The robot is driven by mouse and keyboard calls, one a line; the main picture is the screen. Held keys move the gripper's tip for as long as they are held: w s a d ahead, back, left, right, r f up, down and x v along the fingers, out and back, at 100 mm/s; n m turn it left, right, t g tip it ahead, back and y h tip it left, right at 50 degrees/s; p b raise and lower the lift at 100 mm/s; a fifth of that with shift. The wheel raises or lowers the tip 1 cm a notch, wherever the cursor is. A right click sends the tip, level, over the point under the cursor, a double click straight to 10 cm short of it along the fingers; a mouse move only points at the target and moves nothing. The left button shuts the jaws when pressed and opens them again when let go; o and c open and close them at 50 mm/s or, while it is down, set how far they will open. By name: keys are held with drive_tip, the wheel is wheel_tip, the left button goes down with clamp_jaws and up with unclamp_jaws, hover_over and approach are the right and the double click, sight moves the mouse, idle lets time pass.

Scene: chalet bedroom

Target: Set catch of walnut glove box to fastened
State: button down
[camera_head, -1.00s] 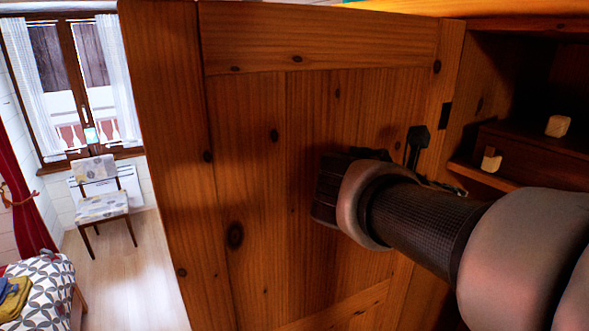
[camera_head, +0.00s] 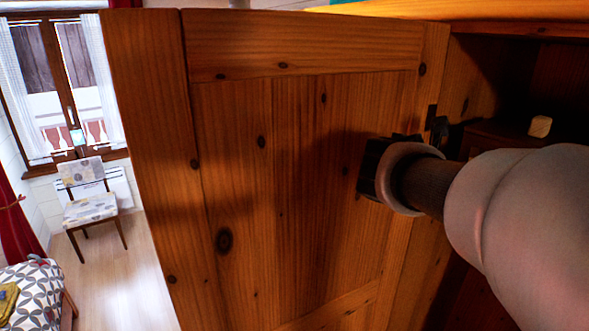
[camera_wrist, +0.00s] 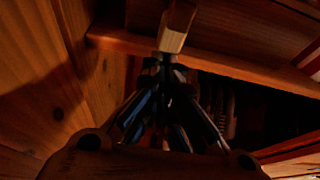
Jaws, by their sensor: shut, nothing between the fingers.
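A dark brown wooden box (camera_head: 484,136), which looks like the walnut glove box, sits in the cupboard at the right of the head view, mostly hidden by my arm. A small pale wooden block (camera_head: 540,126) shows on it. In the wrist view my gripper (camera_wrist: 165,66) is shut and empty. Its fingertips point at a pale wooden block (camera_wrist: 174,38) right before them; I cannot tell whether they touch it. I cannot tell which block is the catch, or how the catch is set. My fingertips are hidden in the head view.
The open pine cupboard door (camera_head: 270,190) stands close to the left of my arm. A shelf edge (camera_wrist: 230,66) runs behind the fingertips in the wrist view. A chair (camera_head: 90,205) stands by the window, with clear floor (camera_head: 125,280) beside it.

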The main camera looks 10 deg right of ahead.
drive_tip(key=shift+a+r+p, duration=0.1)
drive_tip(key=shift+r+p, duration=0.05)
drive_tip(key=shift+p, duration=0.15)
drive_tip(key=shift+s+a+r+y+p, duration=0.1)
drive_tip(key=shift+y+p, duration=0.3)
drive_tip(key=shift+p, duration=0.2)
drive_tip(key=shift+s+a+r+g+y+p, duration=0.1)
drive_tip(key=shift+a+r+g+y+p, duration=0.2)
drive_tip(key=shift+p, duration=1)
drive_tip(key=shift+r, duration=0.15)
drive_tip(key=r+y+p, duration=0.1)
drive_tip(key=r+p, duration=0.3)
drive_tip(key=p, duration=0.1)
drive_tip(key=r+g+y+p, duration=0.1)
drive_tip(key=r+y+p, duration=0.1)
drive_tip(key=r+p, duration=0.2)
drive_tip(key=shift+d+r+p, duration=0.2)
drive_tip(key=shift+r+p, duration=0.15)
drive_tip(key=shift+p, duration=0.2)
drive_tip(key=shift+d+r, duration=0.1)
